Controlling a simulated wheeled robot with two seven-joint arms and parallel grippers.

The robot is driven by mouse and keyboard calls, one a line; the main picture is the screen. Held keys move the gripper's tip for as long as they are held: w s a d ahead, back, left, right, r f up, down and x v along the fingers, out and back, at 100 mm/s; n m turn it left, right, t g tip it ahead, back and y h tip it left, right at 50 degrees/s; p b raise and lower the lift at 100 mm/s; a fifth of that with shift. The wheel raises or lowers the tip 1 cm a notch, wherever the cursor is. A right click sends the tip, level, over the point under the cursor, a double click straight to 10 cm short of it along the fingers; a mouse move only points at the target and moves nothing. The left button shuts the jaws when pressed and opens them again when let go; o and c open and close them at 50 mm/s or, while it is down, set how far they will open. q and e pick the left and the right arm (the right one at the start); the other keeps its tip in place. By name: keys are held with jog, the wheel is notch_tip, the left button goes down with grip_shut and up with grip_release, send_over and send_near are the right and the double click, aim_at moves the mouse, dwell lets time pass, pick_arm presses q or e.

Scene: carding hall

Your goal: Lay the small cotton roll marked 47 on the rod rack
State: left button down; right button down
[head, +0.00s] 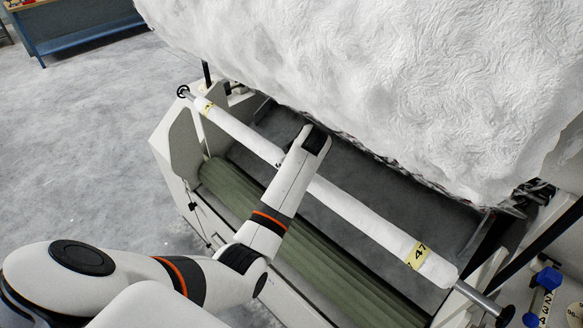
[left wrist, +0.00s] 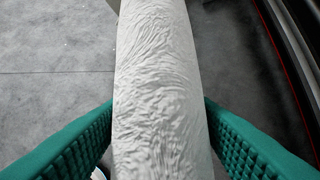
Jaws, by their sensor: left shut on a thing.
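The small cotton roll marked 47 (head: 352,210) is a long white cylinder on a metal rod, slanting across the head view. A yellow label reading 47 (head: 418,256) is near its lower right end, and another yellow label (head: 206,107) is near its upper left end. My left gripper (left wrist: 158,104) is shut on the roll near its middle, with a teal ridged finger on each side in the left wrist view. In the head view my wrist hides the fingers. I cannot pick out the rod rack for certain. My right gripper is not in view.
A huge white cotton mass (head: 400,70) hangs over the machine at the upper right. Green fluted rollers (head: 235,192) lie below the roll, beside a pale side panel (head: 172,150). A blue bench (head: 85,38) stands far left. Grey floor (head: 75,150) at left is open.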

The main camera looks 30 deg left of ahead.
pick_arm(q)
jog(key=shift+w+r, duration=0.15)
jog(key=shift+r, duration=1.4)
jog(key=s+a, duration=0.2)
jog(key=s, duration=1.1)
jog(key=s+a, duration=0.3)
jog(key=s, duration=0.9)
jog(key=shift+s+a+f, duration=0.2)
jog(key=shift+s, duration=0.2)
jog(key=shift+w, duration=0.1)
